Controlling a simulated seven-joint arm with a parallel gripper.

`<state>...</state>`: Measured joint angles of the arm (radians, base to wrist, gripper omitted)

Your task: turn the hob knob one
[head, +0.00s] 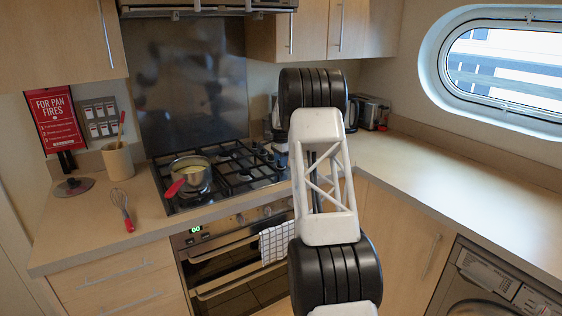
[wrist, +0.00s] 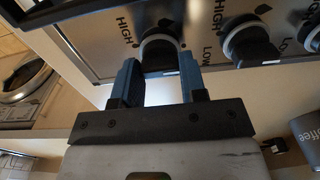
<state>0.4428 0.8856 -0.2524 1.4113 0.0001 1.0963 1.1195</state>
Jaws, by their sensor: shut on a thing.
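A hob knob (wrist: 159,47), dark with a pale ring, sits on a metal panel (wrist: 110,40) marked HIGH and LOW in the wrist view. My gripper (wrist: 161,72) is shut on this knob, with one blue finger on each side. Parts of the knob are hidden by the fingers, and I cannot tell its exact setting. The hob (head: 226,172) and the cooker's front panel (head: 222,222) show in the head view. There my arm hides the gripper and the held knob.
More knobs (wrist: 250,44) sit to the right in the wrist view. A red-handled saucepan (head: 190,176) stands on the hob's left. A checked towel (head: 276,242) hangs on the oven handle. A whisk (head: 122,208) lies on the left worktop. The right worktop (head: 450,185) is largely clear.

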